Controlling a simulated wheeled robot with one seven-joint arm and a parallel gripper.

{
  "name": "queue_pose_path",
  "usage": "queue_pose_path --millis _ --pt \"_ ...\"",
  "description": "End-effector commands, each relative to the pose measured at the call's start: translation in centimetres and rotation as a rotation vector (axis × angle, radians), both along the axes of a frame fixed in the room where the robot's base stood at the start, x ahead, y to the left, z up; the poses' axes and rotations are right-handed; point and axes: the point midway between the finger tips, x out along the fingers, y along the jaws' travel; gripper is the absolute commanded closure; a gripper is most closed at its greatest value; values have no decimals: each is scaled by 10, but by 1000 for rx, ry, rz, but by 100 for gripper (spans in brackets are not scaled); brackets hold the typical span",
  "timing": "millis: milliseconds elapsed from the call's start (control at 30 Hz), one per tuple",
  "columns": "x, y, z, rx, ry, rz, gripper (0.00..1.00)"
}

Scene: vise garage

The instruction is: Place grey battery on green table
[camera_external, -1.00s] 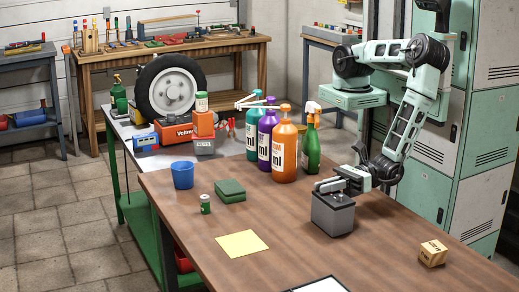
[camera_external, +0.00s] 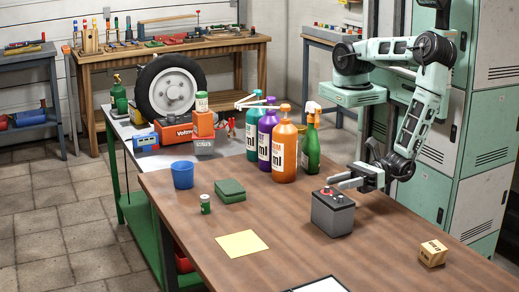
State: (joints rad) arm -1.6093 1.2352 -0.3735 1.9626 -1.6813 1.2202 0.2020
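The finger gap is too small to make out. The green table (camera_external: 165,228) has a green frame and lower shelf under a pale top. It stands at the left behind the brown table.
The brown table (camera_external: 290,255) holds several bottles, including an orange one (camera_external: 285,153), a blue cup (camera_external: 182,175), green pads (camera_external: 230,191), a yellow sheet (camera_external: 241,244) and a small box (camera_external: 432,253). A wheel (camera_external: 172,88), a red toolbox (camera_external: 172,132) and a blue meter (camera_external: 145,141) crowd the green table.

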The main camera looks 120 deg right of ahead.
Motion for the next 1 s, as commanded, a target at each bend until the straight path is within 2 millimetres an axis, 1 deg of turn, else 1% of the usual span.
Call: queue_pose_path --millis 33,67,100,167,200,233,567,667,733,767,867,967,1000 --pt "-4 0 1 -1 0 1 49" --pt "-6 0 1 -1 0 1 40" --pt "-8 0 1 -1 -1 1 29" --pt "-9 0 0 -1 -1 0 12" --pt "-9 0 0 -1 -1 0 1" --pt "-9 0 0 -1 -1 0 0" --pt "-9 0 0 0 -1 0 0" --pt "-1 -5 9 38 -22 -30 0" --pt "9 -13 20 95 -55 -72 0" --pt "10 -19 23 109 -43 -102 0" --pt "14 -44 32 152 14 -222 0" --pt "15 -74 43 210 80 -365 0" --pt "15 -86 49 240 109 -431 0"
